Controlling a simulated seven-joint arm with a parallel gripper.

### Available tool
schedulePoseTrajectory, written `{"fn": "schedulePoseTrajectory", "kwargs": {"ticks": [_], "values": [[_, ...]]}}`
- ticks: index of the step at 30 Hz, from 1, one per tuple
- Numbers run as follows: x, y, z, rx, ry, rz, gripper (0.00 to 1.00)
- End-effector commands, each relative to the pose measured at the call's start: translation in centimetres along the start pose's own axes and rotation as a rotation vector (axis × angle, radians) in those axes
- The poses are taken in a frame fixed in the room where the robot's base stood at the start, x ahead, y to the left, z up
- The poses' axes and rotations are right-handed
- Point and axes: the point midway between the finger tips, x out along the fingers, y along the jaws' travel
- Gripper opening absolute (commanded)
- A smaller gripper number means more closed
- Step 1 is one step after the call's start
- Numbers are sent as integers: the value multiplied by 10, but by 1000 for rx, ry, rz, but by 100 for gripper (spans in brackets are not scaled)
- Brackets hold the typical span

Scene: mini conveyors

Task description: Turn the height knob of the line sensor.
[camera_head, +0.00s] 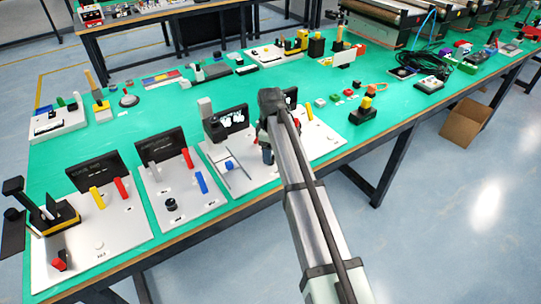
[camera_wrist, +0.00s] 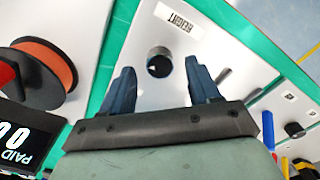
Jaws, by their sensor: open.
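The height knob (camera_wrist: 159,62) is a small round knob with a dark face and a grey rim. It stands on a white panel (camera_wrist: 145,92) in the wrist view, beside a label reading HEIGHT (camera_wrist: 178,18). My gripper (camera_wrist: 160,70) is open, with its two blue fingers apart on either side of the knob in the picture. I see no contact, and the remaining height above the knob is hard to tell. In the head view my gripper (camera_head: 267,154) points down over the white panel, and the knob is hidden behind my arm.
An orange spool (camera_wrist: 47,65) and a black display (camera_wrist: 25,138) lie left of the knob in the wrist view. Red, blue and yellow levers and a black knob (camera_wrist: 294,130) are at right.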

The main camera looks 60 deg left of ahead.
Motion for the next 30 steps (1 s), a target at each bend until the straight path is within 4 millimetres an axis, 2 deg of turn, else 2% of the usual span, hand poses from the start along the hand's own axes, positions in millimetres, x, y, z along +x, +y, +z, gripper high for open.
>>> {"fn": "schedulePoseTrajectory", "kwargs": {"ticks": [3, 7, 18, 30], "values": [[13, 0, 0, 0, -1, -1, 61], [20, 0, 0, 0, 0, 0, 61], [23, 0, 0, 0, 0, 0, 60], [23, 0, 0, 0, 0, 0, 22]]}}
